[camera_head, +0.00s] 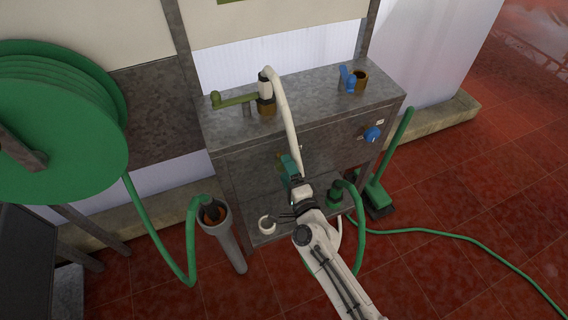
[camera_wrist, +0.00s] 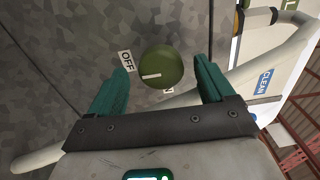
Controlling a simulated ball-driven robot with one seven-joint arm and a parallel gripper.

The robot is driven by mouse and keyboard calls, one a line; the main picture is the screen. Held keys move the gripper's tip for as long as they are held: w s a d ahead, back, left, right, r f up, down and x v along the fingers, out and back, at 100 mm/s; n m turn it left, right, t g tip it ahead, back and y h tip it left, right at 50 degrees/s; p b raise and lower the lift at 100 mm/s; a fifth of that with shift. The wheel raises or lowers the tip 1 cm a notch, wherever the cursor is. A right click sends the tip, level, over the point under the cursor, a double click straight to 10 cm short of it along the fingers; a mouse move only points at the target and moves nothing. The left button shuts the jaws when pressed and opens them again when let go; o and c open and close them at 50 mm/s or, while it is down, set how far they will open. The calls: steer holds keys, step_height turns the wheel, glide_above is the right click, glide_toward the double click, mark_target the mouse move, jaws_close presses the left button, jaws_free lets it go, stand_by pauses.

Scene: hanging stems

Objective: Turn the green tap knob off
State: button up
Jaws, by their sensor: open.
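The green tap knob (camera_wrist: 161,66) is a round olive-green disc on a grey mottled metal panel in the wrist view. Its white pointer line lies roughly level, toward the left of the knob. A white OFF label (camera_wrist: 126,61) sits just left of it, and a second small label shows below it, partly covered. My gripper (camera_wrist: 163,80) is open, with one teal finger on each side of the knob and gaps between. In the head view my gripper (camera_head: 291,172) is at the front panel of the metal bench and hides most of the knob.
A blue knob (camera_head: 372,134) is on the same panel, farther right. A pale hose (camera_head: 284,105) hangs down the front by my gripper. A green hose reel (camera_head: 55,110), a grey tube (camera_head: 222,238) and a green broom (camera_head: 375,195) stand around the bench (camera_head: 310,112).

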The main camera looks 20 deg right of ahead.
steer(key=s, duration=0.7)
steer(key=shift+s, duration=0.3)
steer(key=s+a+f+n+g+y, duration=0.2)
steer(key=s+n+g+y, duration=0.3)
steer(key=s+n+g, duration=0.65)
steer(key=s+d+r+n+g+h, duration=0.1)
steer(key=s+d+n+g+h, duration=0.1)
steer(key=s+d, duration=0.3)
steer(key=s+d+r+n+g+h, duration=0.1)
steer(key=s+d+n+g+h, duration=0.2)
steer(key=s, duration=0.8)
steer(key=shift+s+d+r+n, duration=0.2)
steer(key=shift+d+n, duration=0.45)
steer(key=shift+d, duration=0.45)
steer(key=shift+g, duration=0.25)
